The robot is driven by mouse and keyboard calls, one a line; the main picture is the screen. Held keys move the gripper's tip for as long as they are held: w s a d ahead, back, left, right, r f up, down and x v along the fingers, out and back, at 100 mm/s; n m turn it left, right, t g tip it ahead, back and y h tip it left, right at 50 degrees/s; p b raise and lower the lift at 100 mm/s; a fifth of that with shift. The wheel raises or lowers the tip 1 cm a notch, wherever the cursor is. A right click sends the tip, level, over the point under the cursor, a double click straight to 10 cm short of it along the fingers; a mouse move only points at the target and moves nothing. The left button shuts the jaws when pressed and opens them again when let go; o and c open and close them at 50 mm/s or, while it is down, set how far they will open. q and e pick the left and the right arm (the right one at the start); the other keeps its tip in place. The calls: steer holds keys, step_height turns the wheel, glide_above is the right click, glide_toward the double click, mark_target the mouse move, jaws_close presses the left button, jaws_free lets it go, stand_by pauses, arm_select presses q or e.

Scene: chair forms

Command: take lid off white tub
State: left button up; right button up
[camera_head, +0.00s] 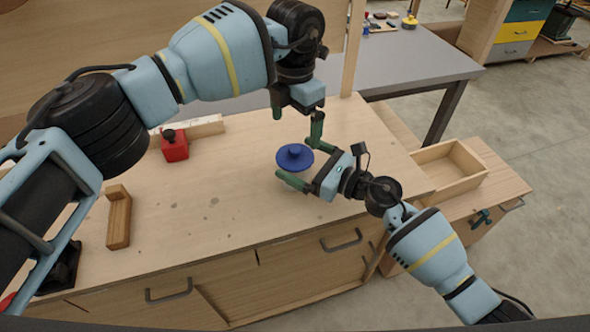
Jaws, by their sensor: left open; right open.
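A round blue lid (295,157) with a knob on top sits near the right part of the wooden workbench. The body of the white tub cannot be made out clearly; the lid and my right gripper cover that spot. My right gripper (293,162) is open, with its green fingers on either side at the lid's level or just below; I cannot tell whether they touch the tub. My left gripper (296,127) is open and empty, above and behind the lid, with one green finger pointing down close to the lid's far right edge.
A red canister (174,146) and a pale block (203,127) stand at the bench's back left. A wooden block (119,218) lies at the left. An open wooden tray (448,174) is at the right. The bench middle is clear.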

steer(key=c, duration=1.4)
steer(key=o, duration=1.4)
arm_select(q)
step_height(320, 180, down, 2)
steer(key=shift+f+b, duration=0.1)
steer(key=shift+b, duration=0.25)
arm_select(e)
steer(key=v, duration=0.7)
steer(key=shift+f, duration=0.2)
steer(key=shift+s+d+r, duration=0.15)
steer(key=shift+s+d, duration=0.05)
steer(key=shift+d, duration=0.15)
steer(key=shift+c, duration=0.4)
